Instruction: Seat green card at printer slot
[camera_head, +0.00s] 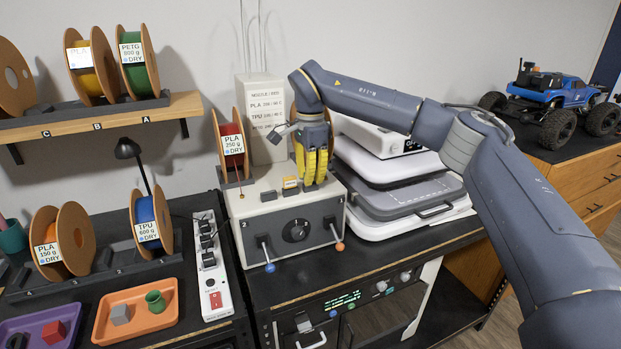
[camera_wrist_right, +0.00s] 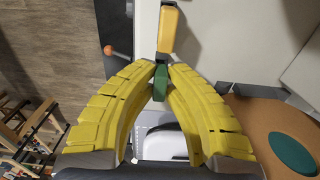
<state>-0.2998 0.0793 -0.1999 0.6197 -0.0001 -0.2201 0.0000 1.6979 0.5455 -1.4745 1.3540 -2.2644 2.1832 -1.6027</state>
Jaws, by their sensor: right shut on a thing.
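My right gripper (camera_head: 313,178) comes down over the top of the grey box (camera_head: 290,222), which has a dial and two levers on its front. In the right wrist view its yellow fingertips (camera_wrist_right: 161,72) are shut on the small green card (camera_wrist_right: 160,83). The green card is hidden behind the fingers in the head view. I cannot tell whether the green card touches the slot. My left gripper is out of view.
A red-filament spool (camera_head: 232,143) stands left of the gripper, by a white labelled panel (camera_head: 265,115). Stacked grey and white cases (camera_head: 405,185) stand close on the right. A power strip (camera_head: 210,262) and an orange tray (camera_head: 137,318) are at left.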

